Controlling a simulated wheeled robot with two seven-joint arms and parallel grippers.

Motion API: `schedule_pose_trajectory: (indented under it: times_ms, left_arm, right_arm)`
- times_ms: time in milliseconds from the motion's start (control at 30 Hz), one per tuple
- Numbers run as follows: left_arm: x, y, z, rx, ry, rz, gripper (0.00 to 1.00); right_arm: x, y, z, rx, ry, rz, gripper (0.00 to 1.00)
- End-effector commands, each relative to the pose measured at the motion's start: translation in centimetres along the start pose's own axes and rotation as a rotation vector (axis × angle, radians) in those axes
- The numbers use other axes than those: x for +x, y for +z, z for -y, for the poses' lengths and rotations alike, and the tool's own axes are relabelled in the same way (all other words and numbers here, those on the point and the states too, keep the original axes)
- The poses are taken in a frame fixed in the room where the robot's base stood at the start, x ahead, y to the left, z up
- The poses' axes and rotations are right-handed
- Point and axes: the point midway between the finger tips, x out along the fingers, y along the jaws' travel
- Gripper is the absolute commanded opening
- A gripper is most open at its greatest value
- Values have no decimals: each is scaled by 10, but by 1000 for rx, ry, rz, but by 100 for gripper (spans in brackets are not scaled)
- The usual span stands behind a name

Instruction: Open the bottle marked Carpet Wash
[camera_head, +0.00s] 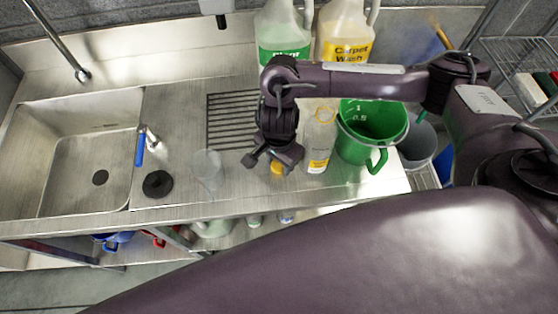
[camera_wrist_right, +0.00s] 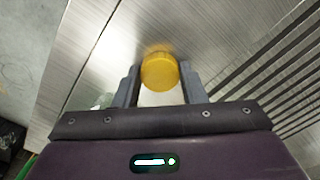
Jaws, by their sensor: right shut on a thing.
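The jug marked Carpet Wash (camera_head: 345,32) stands upright at the back of the counter. It has a clear body and a yellow label; its top is cut off by the picture's edge, so its mouth is hidden. My right gripper (camera_head: 272,160) is over the counter, in front of the jug and apart from it. It is shut on a round yellow cap (camera_head: 277,169), which shows between the two fingers in the right wrist view (camera_wrist_right: 160,72). I cannot tell whether the cap touches the counter. My left gripper is not in view.
A jug with a green label (camera_head: 284,35) stands left of the Carpet Wash jug. A small bottle (camera_head: 319,138) and a green bucket (camera_head: 367,143) are right of my gripper. A clear beaker (camera_head: 208,172), a black disc (camera_head: 157,184) and the sink (camera_head: 75,150) are left.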

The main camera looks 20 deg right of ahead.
Motion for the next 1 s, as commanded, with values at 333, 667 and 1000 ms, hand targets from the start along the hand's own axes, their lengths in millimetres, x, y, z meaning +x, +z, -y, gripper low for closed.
schedule_pose_trajectory:
  times_ms: [333,667,1000]
  left_arm:
    - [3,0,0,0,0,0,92]
    - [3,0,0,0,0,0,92]
    - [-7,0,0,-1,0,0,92]
  right_arm:
    - [2,0,0,0,-1,-1,43]
    - [2,0,0,0,0,0,58]
    - [-27,-1,2,-2,-5,-4,58]
